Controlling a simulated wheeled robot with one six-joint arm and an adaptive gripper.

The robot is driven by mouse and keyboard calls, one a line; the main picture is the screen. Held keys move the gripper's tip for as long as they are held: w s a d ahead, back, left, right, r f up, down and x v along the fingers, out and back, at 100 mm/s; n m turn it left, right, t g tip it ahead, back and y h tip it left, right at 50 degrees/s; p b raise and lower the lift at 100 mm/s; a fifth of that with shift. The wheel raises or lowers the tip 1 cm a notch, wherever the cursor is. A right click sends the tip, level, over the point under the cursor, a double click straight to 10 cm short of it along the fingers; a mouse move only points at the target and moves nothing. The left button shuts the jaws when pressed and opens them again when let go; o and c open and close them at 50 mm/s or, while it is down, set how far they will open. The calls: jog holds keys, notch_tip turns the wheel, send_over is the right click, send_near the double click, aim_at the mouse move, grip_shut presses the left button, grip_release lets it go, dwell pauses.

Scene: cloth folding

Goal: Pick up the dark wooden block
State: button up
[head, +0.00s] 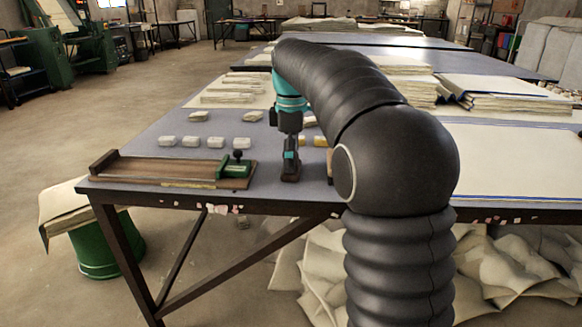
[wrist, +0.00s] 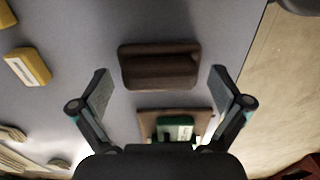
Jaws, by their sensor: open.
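The dark wooden block (wrist: 160,66) lies on the grey-blue tabletop in the wrist view, with its long side running left to right. My gripper (wrist: 160,84) is open and empty. One finger shows on each side of the block, with a gap at both ends, and I see no contact. In the head view my gripper (head: 291,168) points down low over the table near its front edge.
A wooden board with a green clamp (head: 236,170) lies left of my gripper and shows in the wrist view (wrist: 178,128). A yellow block (wrist: 28,67) lies left of the dark block. Several pale blocks (head: 190,142) form a row behind the board. The table edge is close.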

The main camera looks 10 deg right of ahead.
jog(key=c, duration=1.2)
jog(key=shift+r, duration=0.1)
jog(key=shift+r, duration=0.6)
notch_tip(320, 180, up, 3)
jog(key=shift+f+p, duration=0.15)
jog(key=shift+p, duration=0.4)
jog(key=d+r+p, duration=0.1)
jog(key=d+r, duration=0.2)
jog(key=d, duration=0.2)
jog(key=s+d+r+p, duration=0.1)
jog(key=d+r, duration=0.3)
jog(key=d, duration=0.2)
jog(key=shift+d, duration=0.3)
jog(key=o, duration=0.7)
jog(key=shift+c, duration=0.2)
jog(key=c, duration=0.4)
jog(key=shift+s, duration=0.1)
